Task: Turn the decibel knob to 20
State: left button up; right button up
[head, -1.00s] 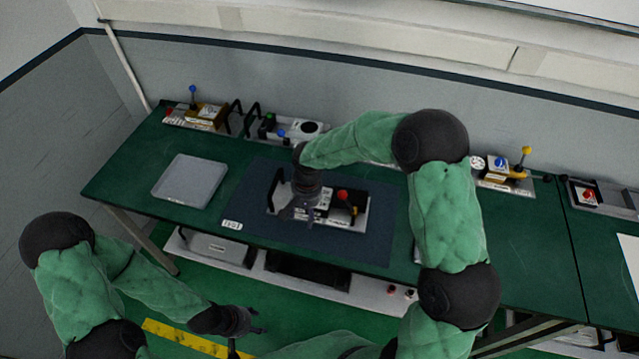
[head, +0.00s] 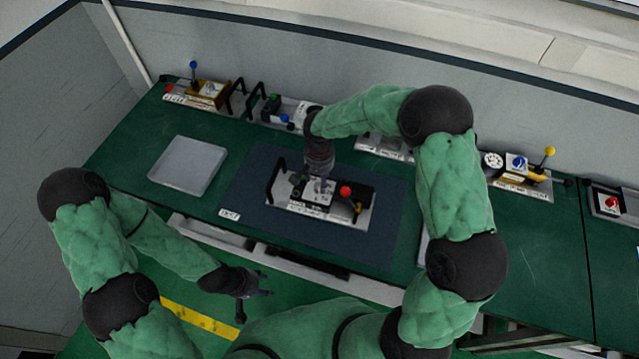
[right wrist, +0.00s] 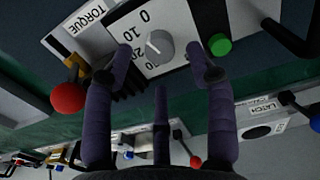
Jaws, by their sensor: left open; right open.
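The decibel knob appears to be a small grey round knob (right wrist: 159,46) on a white dial plate with printed marks 0, 10 and 20 in the right wrist view. Its pointer setting is too small to read surely. The plate sits on a panel unit (head: 354,218) on the dark mat. My right gripper (head: 320,188) hangs over this unit. In the right wrist view its fingers (right wrist: 160,60) are open, one on each side of the knob; contact cannot be told. My left gripper (head: 262,284) is open and empty, in front of the table.
Beside the dial are a green button (right wrist: 220,45), a red ball lever (right wrist: 68,97) and a TORQUE label (right wrist: 86,18). A grey tray (head: 187,166) lies left of the mat. Other panel units stand along the back edge, one with a yellow ball lever (head: 549,152).

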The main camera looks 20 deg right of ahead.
aim_at(319, 186)
jog(key=shift+f, duration=1.8)
grip_shut()
